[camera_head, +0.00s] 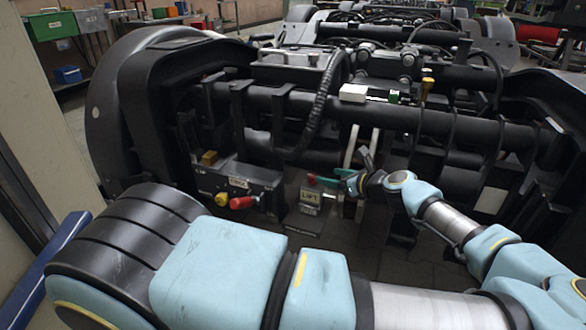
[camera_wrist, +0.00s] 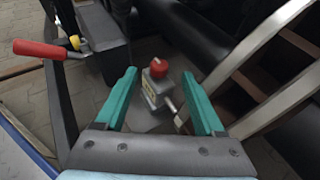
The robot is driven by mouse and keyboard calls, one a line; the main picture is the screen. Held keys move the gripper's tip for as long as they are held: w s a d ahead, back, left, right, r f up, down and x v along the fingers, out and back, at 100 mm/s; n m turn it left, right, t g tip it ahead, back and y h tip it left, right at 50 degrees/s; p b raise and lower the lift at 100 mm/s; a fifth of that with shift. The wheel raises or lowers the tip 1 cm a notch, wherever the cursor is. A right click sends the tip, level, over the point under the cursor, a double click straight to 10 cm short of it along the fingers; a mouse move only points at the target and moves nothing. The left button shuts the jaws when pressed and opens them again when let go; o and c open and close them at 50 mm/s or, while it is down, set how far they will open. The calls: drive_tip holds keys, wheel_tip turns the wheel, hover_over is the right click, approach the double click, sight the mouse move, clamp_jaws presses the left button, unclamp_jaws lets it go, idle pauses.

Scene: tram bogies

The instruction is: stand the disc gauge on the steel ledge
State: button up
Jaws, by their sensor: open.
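I cannot make out a disc gauge in either view, nor a steel ledge that I can name for sure. My gripper (camera_head: 328,178) is low in front of the bogie, its teal fingers open. In the wrist view the open gripper (camera_wrist: 165,95) has nothing held between its fingers. Beyond the fingertips is a small grey box with a pale label and a red knob (camera_wrist: 159,68). In the head view a grey box labelled LIFT (camera_head: 310,198) stands there, partly behind the gripper.
A dark box (camera_head: 262,180) with yellow and red knobs stands left of my gripper; its red handle (camera_wrist: 38,49) shows in the wrist view. A thick beam (camera_head: 450,125) crosses above, bearing a white block (camera_head: 353,92) and a green block (camera_head: 394,96). Pale bars stand close on the right.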

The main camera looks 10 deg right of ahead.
drive_tip(key=s+a+f+n+g+y, duration=0.1)
drive_tip(key=a+f+n+g, duration=0.15)
drive_tip(key=a, duration=0.35)
drive_tip(key=a+f+n+g+y, duration=0.1)
drive_tip(key=a+f+n+g, duration=0.2)
drive_tip(key=a, duration=0.4)
drive_tip(key=s+a+r+n+g+h, duration=0.1)
drive_tip(key=s+a+n+g+h, duration=0.2)
drive_tip(key=s+a+n+g, duration=0.7)
drive_tip(key=a+r+n+t+h, duration=0.1)
drive_tip(key=r+n+t+h, duration=0.1)
drive_tip(key=r+n, duration=0.5)
drive_tip(key=s+a+r+n+t+h, duration=0.1)
drive_tip(key=a+r+n+t+h, duration=0.1)
drive_tip(key=r+n, duration=0.4)
wheel_tip(320, 180, up, 5)
drive_tip(key=shift+s+n+t+h, duration=0.25)
drive_tip(key=shift+n+t+h, duration=0.1)
drive_tip(key=shift+t+h, duration=0.25)
drive_tip(key=shift+r, duration=0.1)
wheel_tip(320, 180, up, 37)
drive_tip(key=p, duration=3.7)
